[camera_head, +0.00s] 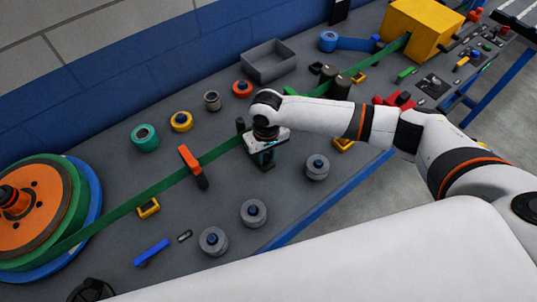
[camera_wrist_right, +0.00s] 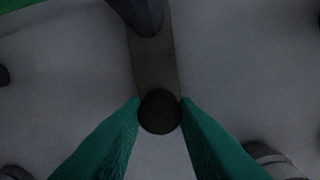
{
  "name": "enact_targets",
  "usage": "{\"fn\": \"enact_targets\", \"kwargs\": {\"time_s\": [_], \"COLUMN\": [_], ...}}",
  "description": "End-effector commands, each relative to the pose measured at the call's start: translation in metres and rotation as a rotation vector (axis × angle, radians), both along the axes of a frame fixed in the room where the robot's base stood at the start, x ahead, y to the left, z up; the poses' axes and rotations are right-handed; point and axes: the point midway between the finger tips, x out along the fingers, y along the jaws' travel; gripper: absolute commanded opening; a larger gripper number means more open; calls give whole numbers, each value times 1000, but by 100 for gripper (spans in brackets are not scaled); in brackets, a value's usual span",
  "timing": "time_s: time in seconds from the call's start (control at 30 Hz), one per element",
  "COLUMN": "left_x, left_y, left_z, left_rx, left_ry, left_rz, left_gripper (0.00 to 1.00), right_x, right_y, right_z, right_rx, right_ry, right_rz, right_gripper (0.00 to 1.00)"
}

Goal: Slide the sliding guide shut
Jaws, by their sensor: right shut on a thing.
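My right gripper (camera_head: 266,150) reaches down to the bench beside the green strap (camera_head: 150,192). In the right wrist view its green fingers (camera_wrist_right: 160,108) are shut on a dark round knob (camera_wrist_right: 160,112). The knob sits at the end of a flat brownish-grey bar (camera_wrist_right: 155,62), which I take for the sliding guide. A dark rounded post (camera_wrist_right: 143,15) covers the bar's far end. In the head view the gripper and wrist hide most of the guide; a dark part (camera_head: 265,167) shows just below the fingers. My left gripper is not in view.
Grey rollers (camera_head: 317,167) stand near the bench's front edge. An orange-and-black clamp piece (camera_head: 192,163) sits at the strap to the left. A large orange reel (camera_head: 38,197) is at far left, a yellow box (camera_head: 418,28) at far right. A grey bin (camera_head: 268,65) stands behind.

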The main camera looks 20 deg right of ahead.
Motion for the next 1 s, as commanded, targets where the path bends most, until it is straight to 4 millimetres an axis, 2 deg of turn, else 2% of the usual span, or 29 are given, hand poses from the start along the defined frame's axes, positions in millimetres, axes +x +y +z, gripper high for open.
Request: {"fn": "enact_targets", "kwargs": {"time_s": [0.17, 0.2, 0.3, 0.67, 0.77, 1.0], "left_x": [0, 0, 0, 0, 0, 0], "left_y": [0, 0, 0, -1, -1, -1], "left_z": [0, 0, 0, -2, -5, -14], "left_rx": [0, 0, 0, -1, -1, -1], "left_ry": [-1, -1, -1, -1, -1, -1], "left_rz": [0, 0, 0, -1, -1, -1], "left_gripper": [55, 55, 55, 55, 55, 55], "right_x": [4, 4, 4, 2, 3, 4], "right_y": [1, 2, 1, 1, 1, 0], "right_z": [3, 3, 2, 6, 18, 68], "right_rx": [7, 7, 6, 5, 6, 6], "right_ry": [-15, -16, -13, -9, -10, -13], "right_rz": [0, 0, 0, 1, 0, 2], "right_gripper": [0, 33, 49, 49, 49, 49]}}
